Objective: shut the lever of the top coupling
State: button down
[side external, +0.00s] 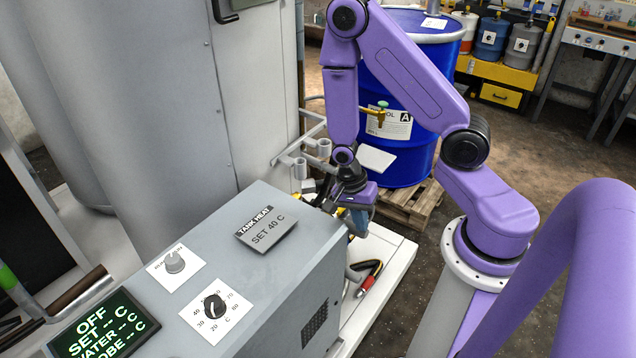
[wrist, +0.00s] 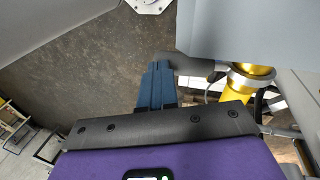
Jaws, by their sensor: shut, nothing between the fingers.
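My gripper (wrist: 157,72) is shut, its blue fingers pressed together with nothing between them. In the side external view my gripper (side external: 357,218) points down behind the grey control box. In the wrist view a dark grey lever-like piece (wrist: 190,63) lies right beside the fingertips; I cannot tell whether they touch. It runs right towards a coupling with a silver ring (wrist: 248,78) and a yellow body (wrist: 237,90). The grey housing partly covers this coupling, so the lever's exact angle is unclear. In the side external view the coupling is not clearly visible.
The grey control box (side external: 215,262) stands close to the gripper. The blue drum (side external: 415,75) stands on a wooden pallet (side external: 415,207) behind. Grey pipework (side external: 308,160) rises beside the tank.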

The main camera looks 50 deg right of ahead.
jog(key=shift+s+a+f+t, duration=0.35)
jog(key=shift+s+f+t, duration=0.15)
jog(key=shift+f+t, duration=0.4)
jog(key=shift+d, duration=0.2)
jog(key=shift+d, duration=0.1)
jog(key=shift+w, duration=0.1)
jog(key=shift+w+a+r, duration=0.2)
jog(key=shift+a+r, duration=0.05)
jog(key=shift+r, duration=0.05)
jog(key=shift+w+d+r+g, duration=0.25)
jog(key=shift+w+r+g, duration=0.1)
jog(key=shift+r+g, duration=0.45)
jog(key=shift+w+g, duration=0.1)
jog(key=shift+g, duration=0.2)
jog(key=shift+r, duration=0.15)
